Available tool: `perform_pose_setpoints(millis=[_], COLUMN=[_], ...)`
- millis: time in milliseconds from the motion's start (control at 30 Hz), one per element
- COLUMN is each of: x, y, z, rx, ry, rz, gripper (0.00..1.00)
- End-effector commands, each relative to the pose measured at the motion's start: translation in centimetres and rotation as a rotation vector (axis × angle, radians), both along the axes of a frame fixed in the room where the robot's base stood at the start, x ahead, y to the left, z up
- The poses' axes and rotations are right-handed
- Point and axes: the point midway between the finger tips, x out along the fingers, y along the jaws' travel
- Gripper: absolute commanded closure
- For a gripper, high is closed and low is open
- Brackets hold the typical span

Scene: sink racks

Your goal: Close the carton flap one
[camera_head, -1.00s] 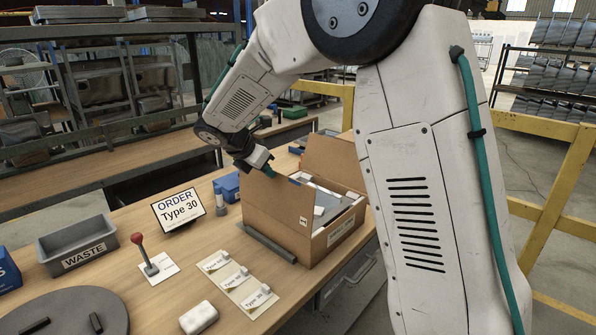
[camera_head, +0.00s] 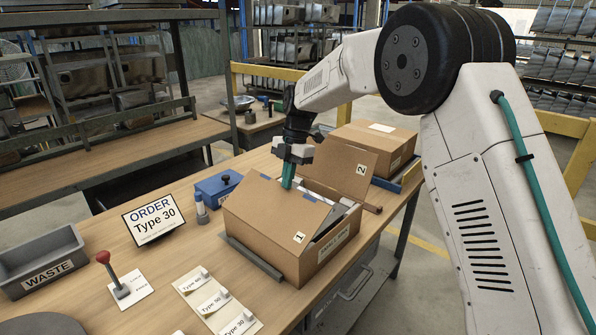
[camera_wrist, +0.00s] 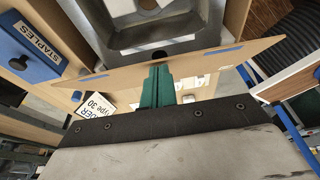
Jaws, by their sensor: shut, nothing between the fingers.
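The cardboard carton (camera_head: 322,258) stands open on the bench. Its flap one (camera_head: 268,210), marked 1, slopes up from the left wall and leans over part of the opening. Flap two (camera_head: 338,168), marked 2, stands up at the back. My gripper (camera_head: 288,184) is shut and empty, its green fingertips at flap one's upper edge. In the wrist view the fingers (camera_wrist: 158,86) meet the flap's edge (camera_wrist: 215,60), close to or touching it; I cannot tell which. A grey part (camera_wrist: 150,30) shows inside the carton.
A dark bar (camera_head: 250,259) lies along the carton's left side. A blue staples box (camera_head: 216,187), the order sign (camera_head: 154,217) and a red-knobbed lever (camera_head: 112,275) stand to the left. Another closed carton (camera_head: 385,142) sits behind. Label cards (camera_head: 215,302) lie in front.

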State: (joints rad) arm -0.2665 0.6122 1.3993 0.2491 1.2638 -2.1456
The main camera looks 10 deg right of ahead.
Motion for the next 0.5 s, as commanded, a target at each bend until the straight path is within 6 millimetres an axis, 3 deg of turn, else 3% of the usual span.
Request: perform_pose_setpoints(millis=[500], x=[2.2], y=[-2.4], z=[-6.0], rx=[0.301], ry=[0.284], rz=[-0.001], gripper=[1.0])
